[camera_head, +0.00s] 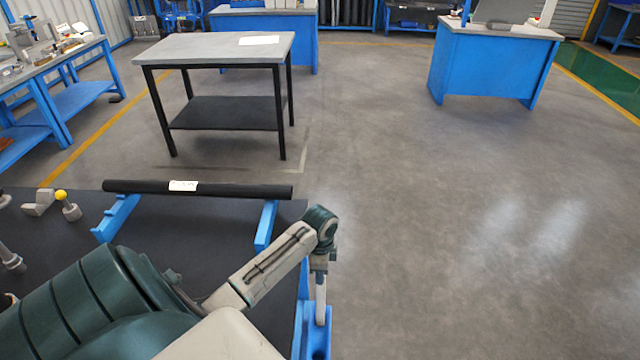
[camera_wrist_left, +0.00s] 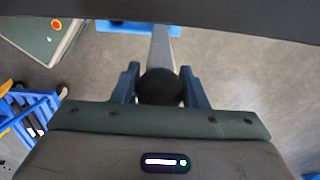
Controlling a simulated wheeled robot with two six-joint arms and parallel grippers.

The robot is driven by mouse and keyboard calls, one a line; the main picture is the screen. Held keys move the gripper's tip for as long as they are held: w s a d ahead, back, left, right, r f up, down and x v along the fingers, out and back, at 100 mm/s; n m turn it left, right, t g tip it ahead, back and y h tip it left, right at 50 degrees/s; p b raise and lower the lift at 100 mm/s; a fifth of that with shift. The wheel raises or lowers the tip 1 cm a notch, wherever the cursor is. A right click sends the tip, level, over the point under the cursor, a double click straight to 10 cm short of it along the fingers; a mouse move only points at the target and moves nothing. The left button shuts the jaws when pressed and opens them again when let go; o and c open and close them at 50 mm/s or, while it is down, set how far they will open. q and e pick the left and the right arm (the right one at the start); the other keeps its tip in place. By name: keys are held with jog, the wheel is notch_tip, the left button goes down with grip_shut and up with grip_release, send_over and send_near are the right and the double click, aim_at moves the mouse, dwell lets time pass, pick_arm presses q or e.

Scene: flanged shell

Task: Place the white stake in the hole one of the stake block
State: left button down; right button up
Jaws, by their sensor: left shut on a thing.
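My left gripper (camera_head: 320,266) points down beside the right edge of the dark table. In the left wrist view its two blue fingers (camera_wrist_left: 160,88) are shut around a dark round end. A pale, straight rod, seemingly the white stake (camera_wrist_left: 161,50), runs from there toward a blue bar (camera_wrist_left: 118,26). In the head view the pale stake (camera_head: 320,298) shows below the gripper, above or against a blue bracket (camera_head: 316,338) at the table's side. I cannot tell whether this bracket is the stake block; no hole shows, and the stake's lower end is unclear. My right gripper is not in view.
A black bar (camera_head: 232,191) with a white label lies across blue supports on the dark table (camera_head: 180,220). A yellow-topped grey piece (camera_head: 70,207) and other grey parts stand at left. A grey-topped table (camera_head: 205,48) is beyond. The floor at right is clear.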

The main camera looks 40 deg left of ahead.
pick_arm(q)
jog(key=shift+f, duration=0.35)
jog(key=c, duration=0.9)
grip_release()
jog(key=shift+o, duration=0.2)
jog(key=shift+d, duration=0.1)
jog(key=shift+r, duration=0.25)
notch_tip(320, 180, up, 11)
jog(key=shift+f+b, duration=0.15)
jog(key=shift+b, duration=0.85)
jog(key=shift+r, duration=0.5)
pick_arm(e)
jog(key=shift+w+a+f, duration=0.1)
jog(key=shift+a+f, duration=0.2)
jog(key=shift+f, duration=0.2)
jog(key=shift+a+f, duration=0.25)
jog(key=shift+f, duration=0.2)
pick_arm(q)
jog(key=shift+s+f, duration=0.1)
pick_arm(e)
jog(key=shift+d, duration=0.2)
